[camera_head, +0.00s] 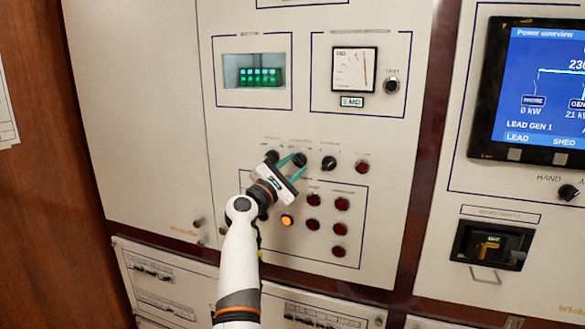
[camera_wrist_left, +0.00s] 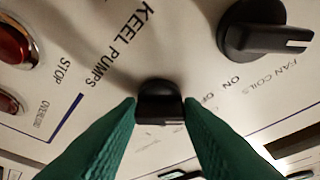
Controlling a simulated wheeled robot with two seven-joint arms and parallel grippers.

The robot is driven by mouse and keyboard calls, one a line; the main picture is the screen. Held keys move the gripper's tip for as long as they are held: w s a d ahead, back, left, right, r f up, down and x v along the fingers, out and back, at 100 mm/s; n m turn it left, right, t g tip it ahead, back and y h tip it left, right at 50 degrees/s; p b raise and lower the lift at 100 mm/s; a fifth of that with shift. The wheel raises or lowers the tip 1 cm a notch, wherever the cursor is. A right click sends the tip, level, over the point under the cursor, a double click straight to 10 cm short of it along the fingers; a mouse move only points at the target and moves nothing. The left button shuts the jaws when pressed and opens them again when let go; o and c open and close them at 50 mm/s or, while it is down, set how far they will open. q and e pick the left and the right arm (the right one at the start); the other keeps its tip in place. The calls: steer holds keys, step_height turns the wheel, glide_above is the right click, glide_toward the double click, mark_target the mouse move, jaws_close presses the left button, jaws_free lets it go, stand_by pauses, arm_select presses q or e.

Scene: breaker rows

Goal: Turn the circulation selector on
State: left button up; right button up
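A row of black rotary selectors runs across the middle panel in the head view. The middle selector (camera_head: 299,160) is at my left gripper (camera_head: 292,167). In the left wrist view this black selector (camera_wrist_left: 160,98) stands between the green fingertips (camera_wrist_left: 160,112), which appear to touch both its sides. A pale mark shows at its lower front edge. Its own label is hidden or too small to read. The selector beside it, marked FAN COILS (camera_wrist_left: 262,32), has its white line pointing right in the wrist view. My right gripper is not in view.
Selectors flank the middle one closely at left (camera_head: 271,156) and right (camera_head: 329,163). Below are several red lamps and an orange lit one (camera_head: 287,220). A KEEL PUMPS label and a red STOP button (camera_wrist_left: 15,42) show in the wrist view. A screen (camera_head: 540,90) is at right.

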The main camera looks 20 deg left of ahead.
arm_select(q)
steer(key=shift+c, duration=0.8)
steer(key=shift+m, duration=0.5)
steer(key=m, duration=0.1)
steer(key=m+g, duration=0.1)
steer(key=m, duration=0.1)
steer(key=shift+a+r+g+h, duration=0.2)
steer(key=shift+g+h, duration=0.1)
steer(key=shift+h, duration=0.1)
steer(key=m, duration=0.1)
steer(key=m+g+p, duration=0.1)
steer(key=m, duration=0.1)
steer(key=m+g, duration=0.1)
steer(key=m, duration=0.1)
steer(key=shift+r, duration=0.25)
steer(key=m+p, duration=0.1)
steer(key=m+g+p, duration=0.1)
steer(key=m, duration=0.1)
steer(key=m+y+p, duration=0.1)
steer(key=shift+r+m+g+p, duration=0.3)
steer(key=shift+m+p, duration=0.05)
steer(key=shift+m, duration=0.05)
steer(key=shift+d+m+g+y+p, duration=0.2)
steer(key=shift+m+g+y+p, duration=0.3)
steer(key=shift+m+y+p, duration=0.75)
steer(key=shift+m+h+p, duration=0.3)
steer(key=shift+m+h, duration=0.05)
steer(key=shift+m, duration=0.2)
